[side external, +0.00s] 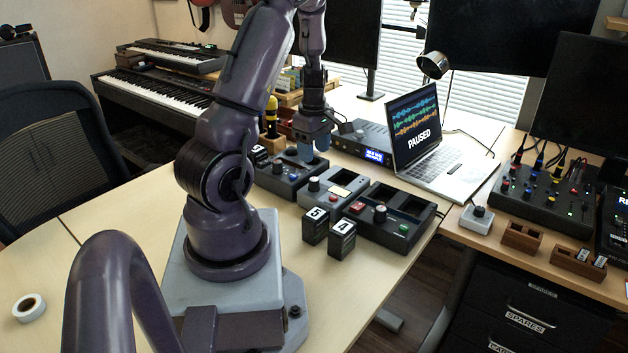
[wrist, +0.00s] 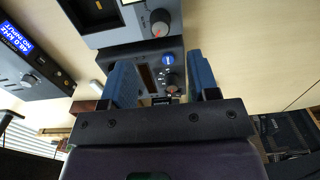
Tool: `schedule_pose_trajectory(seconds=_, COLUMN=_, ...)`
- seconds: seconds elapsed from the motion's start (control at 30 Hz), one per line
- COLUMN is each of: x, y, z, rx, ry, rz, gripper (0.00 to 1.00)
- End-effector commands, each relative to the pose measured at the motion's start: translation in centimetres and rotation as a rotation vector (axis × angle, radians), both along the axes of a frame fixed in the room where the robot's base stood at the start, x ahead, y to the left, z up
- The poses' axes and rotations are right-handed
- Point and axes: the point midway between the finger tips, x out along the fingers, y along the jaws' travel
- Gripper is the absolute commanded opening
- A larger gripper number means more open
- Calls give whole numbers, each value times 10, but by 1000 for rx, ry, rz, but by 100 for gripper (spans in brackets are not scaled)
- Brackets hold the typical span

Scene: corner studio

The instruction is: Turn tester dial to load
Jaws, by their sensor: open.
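Three dark boxes with dials stand in a row on the table. The left box (side external: 283,184) has a blue button, the middle grey box (side external: 318,201) has a black dial (side external: 314,184), and the right box (side external: 372,234) has a dial (side external: 380,213) between red and green buttons. I cannot tell for sure which is the tester. My gripper (side external: 308,150), with blue fingers, is open and empty over the left box. In the wrist view, that box's dial (wrist: 172,87) shows between the fingers (wrist: 160,85), partly hidden. The middle box's dial (wrist: 160,24) with an orange mark lies beyond.
Behind are an audio unit (side external: 366,146) and an open laptop (side external: 440,168) reading PAUSED. A mixer (side external: 545,200) stands at right.

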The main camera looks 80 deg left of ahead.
Motion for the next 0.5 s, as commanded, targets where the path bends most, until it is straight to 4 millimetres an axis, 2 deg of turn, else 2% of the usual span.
schedule_pose_trajectory(seconds=0.03, x=-2, y=-1, z=-13, rx=-6, ry=4, rz=1, gripper=55)
schedule_pose_trajectory(seconds=0.2, x=-1, y=-1, z=-49, rx=-6, ry=3, rz=0, gripper=55)
schedule_pose_trajectory(seconds=0.33, x=-1, y=-1, z=-70, rx=-4, ry=1, rz=-1, gripper=55)
schedule_pose_trajectory(seconds=0.5, x=0, y=-1, z=-86, rx=-2, ry=-1, rz=-2, gripper=55)
